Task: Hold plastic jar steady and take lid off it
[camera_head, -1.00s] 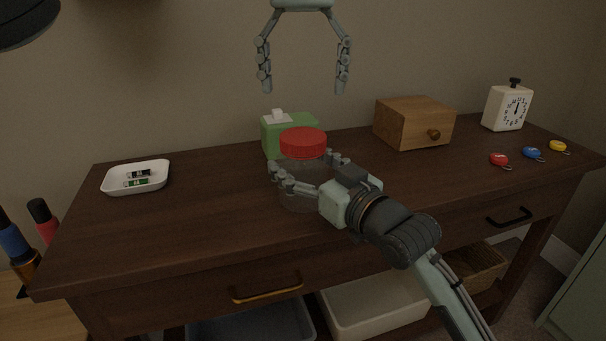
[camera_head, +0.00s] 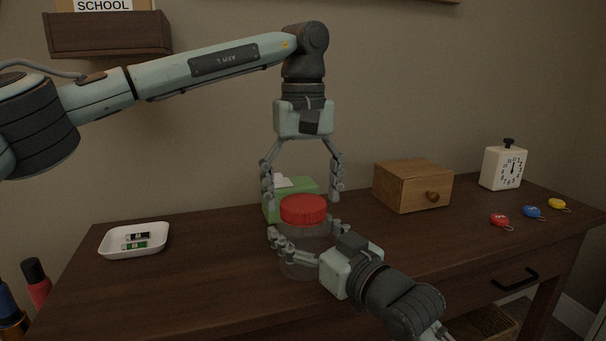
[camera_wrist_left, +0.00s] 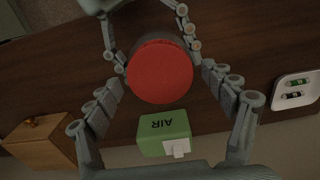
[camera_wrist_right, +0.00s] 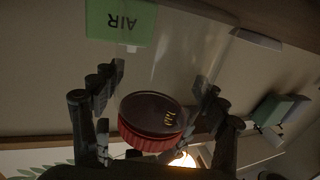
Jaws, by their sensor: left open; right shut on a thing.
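The plastic jar (camera_head: 298,270) is see-through and stands upright on the wooden desk. Its red ridged lid (camera_head: 303,209) is on top, and it also shows in the left wrist view (camera_wrist_left: 160,72). My right gripper (camera_head: 303,234) is shut around the jar body below the lid. My left gripper (camera_head: 301,190) points down from above, open, with its fingertips on either side of and slightly above the lid. In the left wrist view the lid lies between the spread fingers, apparently with gaps. In the right wrist view the red lid (camera_wrist_right: 150,140) shows between my right fingers.
A green box (camera_head: 270,207) with a white top stands close behind the jar. A wooden drawer box (camera_head: 412,187) and white clock (camera_head: 502,168) stand to the right, near several coloured tags. A white tray (camera_head: 134,252) with batteries lies left.

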